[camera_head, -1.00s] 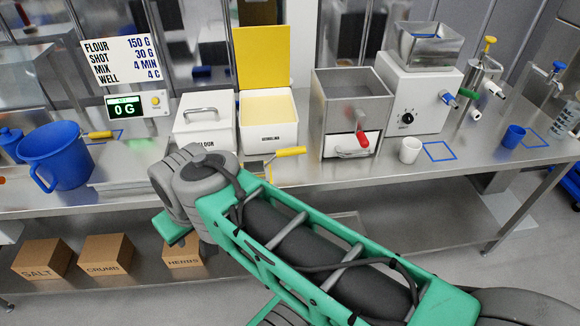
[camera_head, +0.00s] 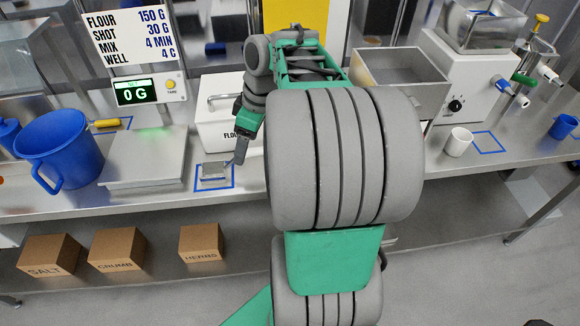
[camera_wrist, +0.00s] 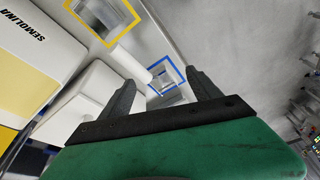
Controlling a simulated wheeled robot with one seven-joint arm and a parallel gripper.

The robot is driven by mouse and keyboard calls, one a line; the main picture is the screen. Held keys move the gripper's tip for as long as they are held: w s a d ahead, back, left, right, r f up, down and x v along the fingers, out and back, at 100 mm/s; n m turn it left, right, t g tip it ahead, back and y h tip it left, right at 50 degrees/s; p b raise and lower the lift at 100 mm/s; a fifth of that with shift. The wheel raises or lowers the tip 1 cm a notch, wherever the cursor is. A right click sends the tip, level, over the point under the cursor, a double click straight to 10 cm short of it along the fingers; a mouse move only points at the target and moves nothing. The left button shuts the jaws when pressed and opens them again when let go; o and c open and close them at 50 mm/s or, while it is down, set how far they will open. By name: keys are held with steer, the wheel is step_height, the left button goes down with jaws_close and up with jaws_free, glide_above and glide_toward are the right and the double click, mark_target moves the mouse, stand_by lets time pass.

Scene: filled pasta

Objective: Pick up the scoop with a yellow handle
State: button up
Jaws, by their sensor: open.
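My gripper (camera_head: 240,160) is open and empty, pointing down in front of the flour box. In the wrist view, its two dark fingers (camera_wrist: 162,76) straddle the area of a metal scoop (camera_wrist: 165,93) inside a blue outline. A white cylinder, apparently its handle (camera_wrist: 130,64), reaches up left from it. This scoop also shows in the head view (camera_head: 213,172). A metal scoop (camera_wrist: 104,14) in a yellow outline is at the top of the wrist view, its handle not visible. My arm hides that spot in the head view.
The semolina box (camera_wrist: 30,60) shows in the wrist view. A blue jug (camera_head: 60,155) stands at left, a white cup (camera_head: 459,142) at right. The bench's front edge is close.

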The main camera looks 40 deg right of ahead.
steer(key=shift+o, duration=0.7)
steer(key=s+d+f+n, duration=0.1)
steer(key=d+f, duration=0.2)
steer(key=d, duration=0.5)
steer(key=shift+d+f+n+y+b, duration=0.2)
steer(key=shift+f+n+y+b, duration=0.1)
steer(key=shift+n+y+b, duration=0.1)
steer(key=s+d+f+n, duration=0.1)
steer(key=d, duration=0.1)
steer(key=s+d+f, duration=0.1)
steer(key=d, duration=0.2)
steer(key=s+d+f+n+y, duration=0.1)
steer(key=s+d, duration=0.1)
steer(key=shift+d+f+n+b, duration=0.1)
steer(key=shift+d+n+b, duration=0.2)
steer(key=shift+b, duration=0.1)
steer(key=x, duration=0.7)
steer(key=shift+a, duration=0.15)
steer(key=shift+c, duration=0.3)
steer(key=shift+w, duration=0.1)
steer(key=c, duration=1.4)
